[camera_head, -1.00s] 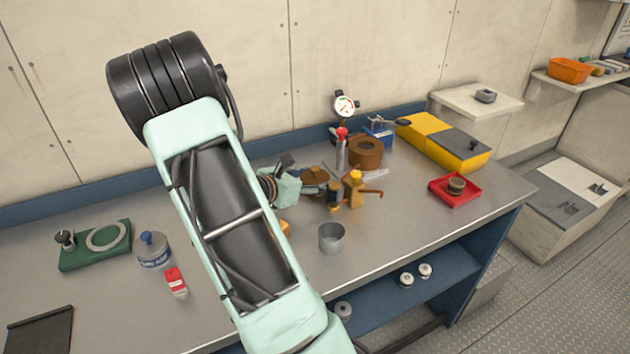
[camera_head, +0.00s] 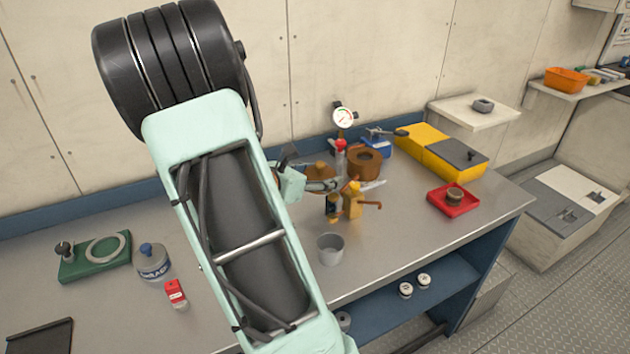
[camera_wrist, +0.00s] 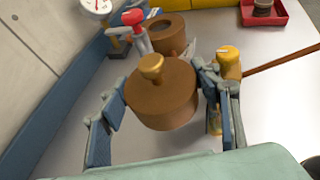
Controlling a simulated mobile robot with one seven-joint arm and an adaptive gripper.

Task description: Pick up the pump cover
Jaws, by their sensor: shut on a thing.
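The pump cover, a round brown piece with a gold knob on top, shows between the fingers in the wrist view (camera_wrist: 160,100). In the head view the cover (camera_head: 317,171) is partly hidden by my gripper. My gripper (camera_head: 318,185) is shut on the cover's sides, one finger on each side; it also shows in the wrist view (camera_wrist: 165,90). Whether the cover's underside touches the bench is hidden. A brown hollow cylinder (camera_head: 365,161) stands just beyond the cover, apart from it, its top opening visible in the wrist view (camera_wrist: 165,28).
A yellow fitting with a brown lever (camera_head: 353,199) stands close by my right finger. A grey cup (camera_head: 330,249) is in front.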

